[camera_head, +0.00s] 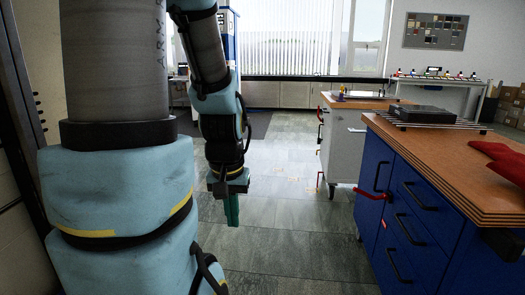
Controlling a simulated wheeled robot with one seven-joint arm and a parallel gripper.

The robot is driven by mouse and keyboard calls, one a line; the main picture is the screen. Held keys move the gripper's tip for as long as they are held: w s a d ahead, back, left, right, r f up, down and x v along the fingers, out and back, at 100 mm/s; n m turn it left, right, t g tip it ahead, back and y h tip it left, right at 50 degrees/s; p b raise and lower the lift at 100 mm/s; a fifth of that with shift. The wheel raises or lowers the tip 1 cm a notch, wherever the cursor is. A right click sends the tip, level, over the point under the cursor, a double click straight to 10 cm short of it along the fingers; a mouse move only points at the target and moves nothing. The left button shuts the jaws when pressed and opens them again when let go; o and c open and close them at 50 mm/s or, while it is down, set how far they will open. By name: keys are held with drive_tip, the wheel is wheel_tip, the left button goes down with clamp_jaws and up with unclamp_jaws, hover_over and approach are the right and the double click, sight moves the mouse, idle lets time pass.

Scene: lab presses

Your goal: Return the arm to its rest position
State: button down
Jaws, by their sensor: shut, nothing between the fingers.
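My arm fills the left side of the head view, with light blue joints and grey links. It bends over at the top and its forearm hangs down. My gripper (231,208) is at the lower end, pointing down, with green fingers close together and nothing seen between them. It hangs in free air over the grey floor, clear of the furniture.
A blue cabinet with a wooden top (447,148) stands at the right, bearing a black device (421,114) and a red cloth (500,160). A white cabinet (342,143) stands behind it. A dark frame (27,110) is at the far left. The tiled floor (285,215) between is clear.

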wheel_tip(320, 180, up, 18)
drive_tip(key=p, duration=1.6)
drive_tip(key=shift+r, duration=0.25)
